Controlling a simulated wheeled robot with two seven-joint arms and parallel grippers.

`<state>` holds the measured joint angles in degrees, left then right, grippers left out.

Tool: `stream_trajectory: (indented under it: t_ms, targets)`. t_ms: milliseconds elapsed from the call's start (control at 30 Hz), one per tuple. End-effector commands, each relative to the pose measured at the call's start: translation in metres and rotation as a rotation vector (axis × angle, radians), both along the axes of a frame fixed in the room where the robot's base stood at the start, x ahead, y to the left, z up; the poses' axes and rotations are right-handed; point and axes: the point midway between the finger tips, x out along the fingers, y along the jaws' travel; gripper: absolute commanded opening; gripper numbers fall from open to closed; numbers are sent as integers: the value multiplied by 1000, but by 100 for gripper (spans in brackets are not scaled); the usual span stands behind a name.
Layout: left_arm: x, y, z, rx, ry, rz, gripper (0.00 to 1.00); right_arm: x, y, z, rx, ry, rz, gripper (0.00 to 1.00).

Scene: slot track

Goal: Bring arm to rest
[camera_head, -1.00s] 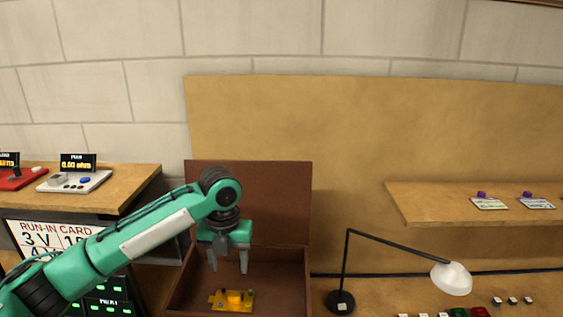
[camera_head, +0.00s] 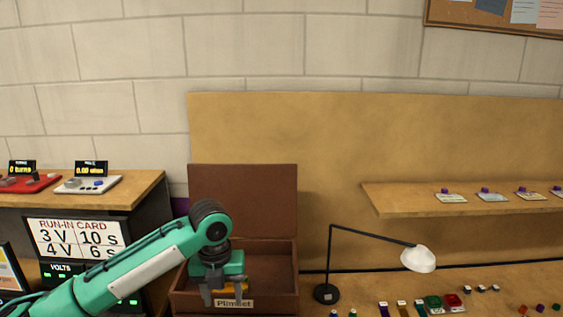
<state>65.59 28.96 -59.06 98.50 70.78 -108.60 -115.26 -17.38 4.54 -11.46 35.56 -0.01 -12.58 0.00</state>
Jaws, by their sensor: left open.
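My left arm comes in from the lower left. Its gripper (camera_head: 228,298) is open and points down at the front of an open brown wooden box (camera_head: 271,268). The box's lid (camera_head: 243,200) stands upright behind it, and a label with lettering is on its front. A yellow-orange piece (camera_head: 236,287) shows only in part behind the fingers; most of it is hidden by my gripper. I see nothing held between the fingers. My right gripper is not in view.
A black desk lamp with a white shade (camera_head: 418,258) stands right of the box. A shelf (camera_head: 400,203) with several small cards is at the right. Small coloured parts lie on the bench at the lower right. A run-in card (camera_head: 76,238) and meters are at the left.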

Motion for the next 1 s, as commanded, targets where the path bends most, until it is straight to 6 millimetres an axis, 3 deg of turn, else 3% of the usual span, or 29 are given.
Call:
stream_trajectory:
  t_ms: [233, 467, 700, 1000]
  targets:
    - [-16, -17, -29, -48, -5, 109, 52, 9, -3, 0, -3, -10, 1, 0]
    - [-42, -38, -68, -129, 1, 300, 52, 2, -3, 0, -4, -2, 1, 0]
    - [-81, -59, -111, -258, 27, 641, 52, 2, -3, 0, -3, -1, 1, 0]
    - [-129, -59, -152, -395, 94, 1147, 52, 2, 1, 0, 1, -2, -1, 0]
